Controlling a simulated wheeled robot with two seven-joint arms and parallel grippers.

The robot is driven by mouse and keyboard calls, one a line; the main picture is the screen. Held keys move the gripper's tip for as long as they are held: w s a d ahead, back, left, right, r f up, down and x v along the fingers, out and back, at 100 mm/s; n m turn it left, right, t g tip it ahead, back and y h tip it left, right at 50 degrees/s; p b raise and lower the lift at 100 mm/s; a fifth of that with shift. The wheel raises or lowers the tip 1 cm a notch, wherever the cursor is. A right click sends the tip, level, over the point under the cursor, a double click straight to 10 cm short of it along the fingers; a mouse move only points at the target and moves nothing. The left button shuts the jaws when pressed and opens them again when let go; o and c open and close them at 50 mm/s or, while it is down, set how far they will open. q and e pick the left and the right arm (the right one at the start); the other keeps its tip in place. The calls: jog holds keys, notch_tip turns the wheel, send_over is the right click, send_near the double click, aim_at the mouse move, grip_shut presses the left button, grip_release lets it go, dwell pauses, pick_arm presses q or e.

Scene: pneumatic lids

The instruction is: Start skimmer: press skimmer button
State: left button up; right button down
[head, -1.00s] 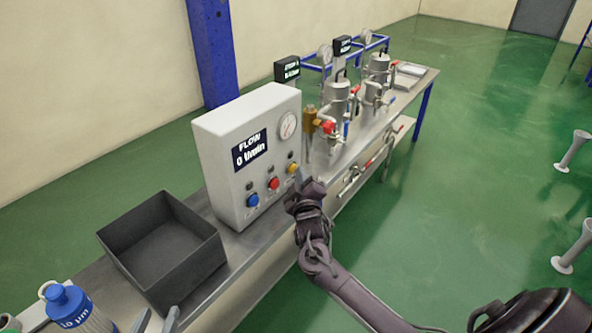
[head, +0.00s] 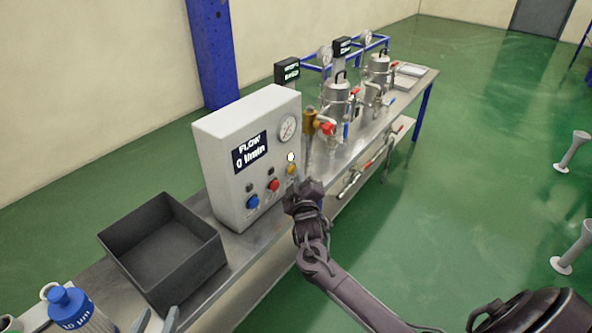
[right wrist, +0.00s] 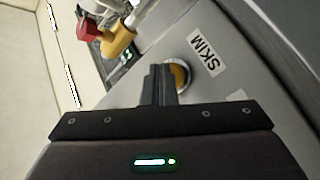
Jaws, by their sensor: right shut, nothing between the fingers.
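The yellow skimmer button (head: 291,169) is the rightmost of three buttons on the front of a white control box (head: 222,185). A small lamp (head: 291,157) above it glows white. In the right wrist view the yellow button (right wrist: 180,76) sits beside a "SKIM" label (right wrist: 206,54) and is partly hidden by my fingers. My right gripper (head: 296,183) is shut and empty, its tips (right wrist: 165,70) right at the button; I cannot tell whether they touch it. My left gripper (head: 156,319) is open at the bottom edge of the head view, only its fingertips showing.
Blue (head: 253,201) and red (head: 273,185) buttons sit left of the yellow one. The display (head: 251,152) reads "FLOW 0 l/min". A black bin (head: 188,271) and a blue-capped bottle (head: 68,305) stand at the left. Metal vessels (head: 337,97) and valves stand behind the box.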

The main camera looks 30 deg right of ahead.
jog(key=shift+a+r, duration=0.1)
jog(key=shift+a, duration=0.05)
jog(key=shift+s, duration=0.1)
jog(key=s+d+p, duration=0.2)
jog(key=s+p, duration=0.2)
jog(key=s, duration=0.1)
jog(key=shift+s+d, duration=0.25)
jog(key=shift+s, duration=0.1)
dwell(0.4)
